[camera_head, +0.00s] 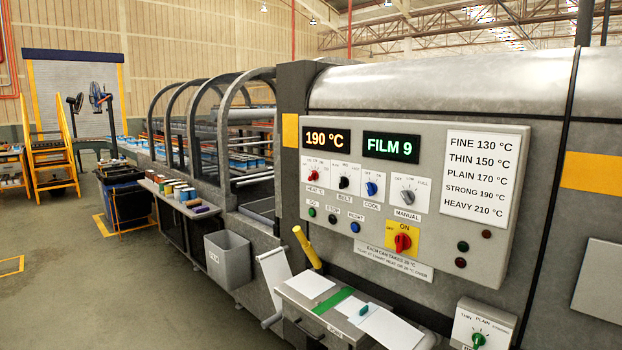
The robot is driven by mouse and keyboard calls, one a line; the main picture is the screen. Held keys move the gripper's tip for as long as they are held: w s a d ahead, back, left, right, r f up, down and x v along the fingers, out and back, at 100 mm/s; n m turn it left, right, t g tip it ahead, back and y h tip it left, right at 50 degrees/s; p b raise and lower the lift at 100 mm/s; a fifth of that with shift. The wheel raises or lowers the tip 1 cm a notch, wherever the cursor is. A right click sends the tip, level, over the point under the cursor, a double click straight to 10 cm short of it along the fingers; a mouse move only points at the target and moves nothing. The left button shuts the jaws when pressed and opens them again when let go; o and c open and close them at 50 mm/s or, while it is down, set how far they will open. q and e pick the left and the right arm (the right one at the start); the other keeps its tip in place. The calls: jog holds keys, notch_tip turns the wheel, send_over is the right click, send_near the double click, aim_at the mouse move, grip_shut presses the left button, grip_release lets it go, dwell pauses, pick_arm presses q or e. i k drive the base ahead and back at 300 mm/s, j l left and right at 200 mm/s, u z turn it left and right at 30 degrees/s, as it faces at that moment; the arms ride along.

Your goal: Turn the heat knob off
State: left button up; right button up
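The heat knob (313,175) is a small red knob at the left of a row of knobs on the grey control panel (465,262). A label reading HEAT is under it, and small markings run around it. Its exact setting is too small to read. The temperature display (326,139) above it reads 190 °C in orange. Neither of my grippers shows in the head view, and nothing covers the knob.
Beside the heat knob are a black belt knob (343,183), a blue cool knob (371,188) and a grey manual knob (407,196). A red ON switch (402,242) sits lower. A yellow handle (307,247) and a small desk (330,312) stand in front of the panel.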

aim_at(314, 175)
jog(key=i+j+z, duration=0.1)
jog(key=i+j, duration=0.35)
jog(key=j, duration=0.25)
jog(key=i+j+z, duration=0.25)
jog(key=i+j, duration=0.2)
jog(key=j, duration=0.25)
